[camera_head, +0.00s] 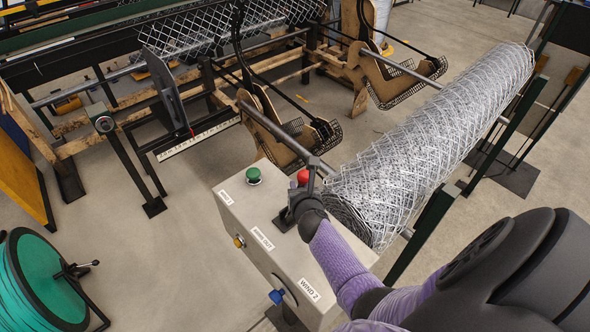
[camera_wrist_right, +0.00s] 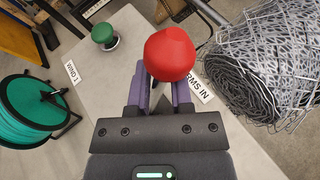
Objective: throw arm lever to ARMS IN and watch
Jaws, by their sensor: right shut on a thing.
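The arm lever's red knob (camera_head: 303,177) stands at the far right part of the grey control box (camera_head: 290,262). It fills the upper middle of the right wrist view (camera_wrist_right: 169,54). My right gripper (camera_head: 308,190) is shut on the lever; its two purple-sided fingers (camera_wrist_right: 160,90) are on either side just below the knob. The lever's shaft and slot are hidden by the gripper. An ARMS IN label (camera_wrist_right: 194,88), partly covered, shows just right of the fingers. An ARMS OUT label (camera_head: 262,238) is on the box's near edge. My left gripper is not in view.
A green knob (camera_head: 253,175) stands on the box beside a WIND label. A chainlink roll (camera_head: 440,140) lies close to the right of the box. Wooden arms with mesh baskets (camera_head: 400,80) stand behind. A green wire reel (camera_head: 40,280) is at lower left.

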